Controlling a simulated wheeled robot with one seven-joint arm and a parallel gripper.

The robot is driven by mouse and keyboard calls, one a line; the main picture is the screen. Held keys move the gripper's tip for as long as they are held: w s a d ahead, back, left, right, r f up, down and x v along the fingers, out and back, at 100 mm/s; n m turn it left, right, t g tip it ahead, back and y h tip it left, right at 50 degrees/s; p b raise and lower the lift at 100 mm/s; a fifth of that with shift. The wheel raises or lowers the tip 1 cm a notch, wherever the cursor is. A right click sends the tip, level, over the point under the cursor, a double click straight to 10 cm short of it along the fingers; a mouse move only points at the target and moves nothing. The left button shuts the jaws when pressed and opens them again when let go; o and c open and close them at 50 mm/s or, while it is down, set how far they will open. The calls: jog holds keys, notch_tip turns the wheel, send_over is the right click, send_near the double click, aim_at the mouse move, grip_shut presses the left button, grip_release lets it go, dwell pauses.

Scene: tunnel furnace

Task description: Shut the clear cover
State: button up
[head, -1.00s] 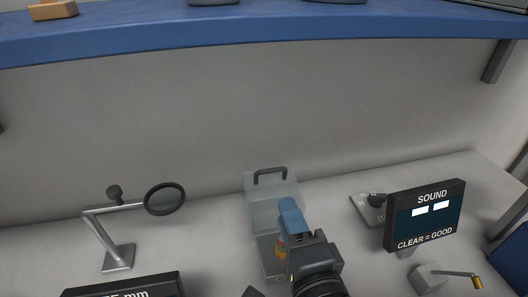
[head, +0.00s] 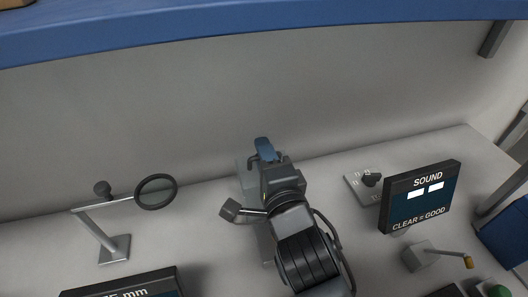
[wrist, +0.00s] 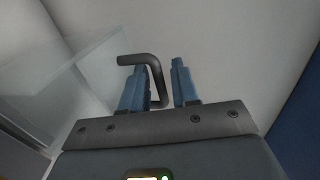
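The clear cover (head: 243,182) stands raised behind its box and is mostly hidden by my arm in the head view. In the wrist view it is a see-through panel (wrist: 65,75) at the left. Its dark bar handle (wrist: 138,60) reaches in from the left and bends down between my blue fingers. My gripper (wrist: 160,85) is open, its fingers apart on either side of the handle's bent part. A gap shows on the right finger's side; contact on the left cannot be told. In the head view my gripper (head: 264,149) is at the cover's top.
A magnifier on a stand (head: 157,191) is at the left. A dial plate (head: 362,188), a SOUND display (head: 421,197) and a small crank box (head: 420,256) are at the right. A blue shelf (head: 300,22) runs overhead, with the wall behind.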

grip_shut()
dwell(0.3)
dwell(0.4)
